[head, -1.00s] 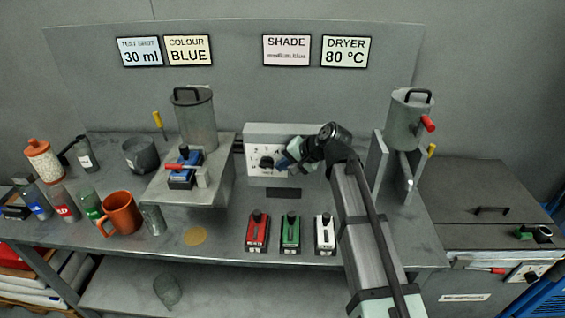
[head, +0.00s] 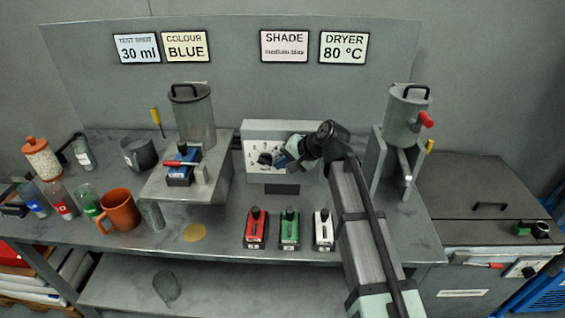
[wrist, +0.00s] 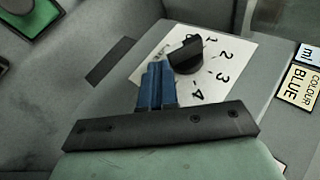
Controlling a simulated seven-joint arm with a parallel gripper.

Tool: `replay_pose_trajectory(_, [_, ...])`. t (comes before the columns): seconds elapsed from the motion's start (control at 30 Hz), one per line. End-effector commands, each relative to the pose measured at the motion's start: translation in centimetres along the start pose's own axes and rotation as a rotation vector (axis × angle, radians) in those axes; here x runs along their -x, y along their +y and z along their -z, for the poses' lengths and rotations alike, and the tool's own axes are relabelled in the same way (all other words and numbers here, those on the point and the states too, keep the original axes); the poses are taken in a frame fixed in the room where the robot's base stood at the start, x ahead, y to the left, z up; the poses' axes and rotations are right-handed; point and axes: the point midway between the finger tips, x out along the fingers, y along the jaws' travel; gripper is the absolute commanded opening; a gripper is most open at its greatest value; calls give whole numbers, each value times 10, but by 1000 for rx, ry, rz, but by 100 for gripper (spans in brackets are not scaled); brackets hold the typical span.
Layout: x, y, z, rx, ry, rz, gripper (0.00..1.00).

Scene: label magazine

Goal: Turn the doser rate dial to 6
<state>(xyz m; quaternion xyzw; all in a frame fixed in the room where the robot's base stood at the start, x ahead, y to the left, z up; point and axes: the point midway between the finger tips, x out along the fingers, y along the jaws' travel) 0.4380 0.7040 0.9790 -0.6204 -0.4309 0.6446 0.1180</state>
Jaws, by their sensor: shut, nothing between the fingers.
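The doser rate dial is a black knob (head: 265,158) on the white numbered plate of a grey box (head: 300,128). In the wrist view the knob (wrist: 187,56) stands on the plate (wrist: 222,72), with numbers such as 2, 3 and 4 readable; the 6 cannot be made out. The knob's pointer setting is hard to tell. My gripper (head: 281,160) is right beside the dial, on its right in the head view. Its blue fingers (wrist: 154,84) are shut together and empty, close to the knob; whether they touch it is unclear.
Red (head: 256,230), green (head: 290,230) and white (head: 323,230) switch units stand in front of the box. A platform with a hopper (head: 192,115) is on the left, another hopper (head: 405,115) on the right. An orange mug (head: 121,211) stands at the left front.

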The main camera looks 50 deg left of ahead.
Motion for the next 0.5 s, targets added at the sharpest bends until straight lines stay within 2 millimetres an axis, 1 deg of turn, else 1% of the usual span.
replay_pose_trajectory(0.4, [-14, -7, -7, 0, -4, 5, 0])
replay_pose_trajectory(0.5, [-14, -8, -7, 0, -6, 6, 0])
